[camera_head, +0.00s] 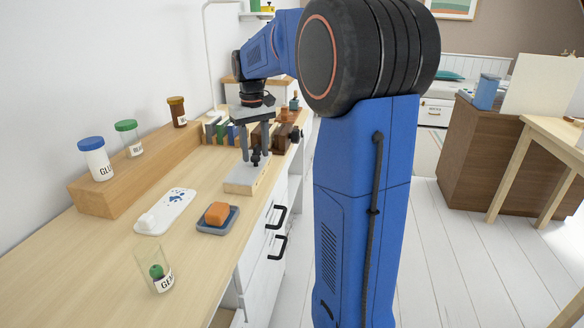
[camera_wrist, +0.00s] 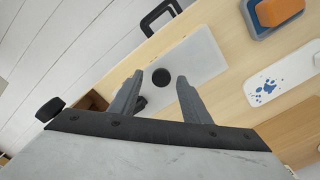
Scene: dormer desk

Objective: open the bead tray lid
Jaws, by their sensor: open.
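The bead tray (camera_head: 243,184) is a low pale box on the desk near its front edge. Its light lid (camera_wrist: 203,53) looks flat and closed, with a dark round knob (camera_wrist: 161,77) on top; the knob also shows in the head view (camera_head: 256,155). My gripper (camera_head: 255,157) points down over the tray with its grey fingers apart. In the wrist view the gripper (camera_wrist: 160,75) has one fingertip on each side of the knob, with gaps showing on both sides. I cannot tell how far down the fingertips reach. No contact is visible.
A blue dish with an orange sponge (camera_head: 217,212) and a white paint-spotted palette (camera_head: 165,212) lie left of the tray. A glass jar (camera_head: 155,270) stands nearer. A wooden riser (camera_head: 140,172) holds several jars. Dark wooden blocks (camera_head: 285,133) stand behind the gripper. Black drawer handles (camera_head: 277,217) project below the desk edge.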

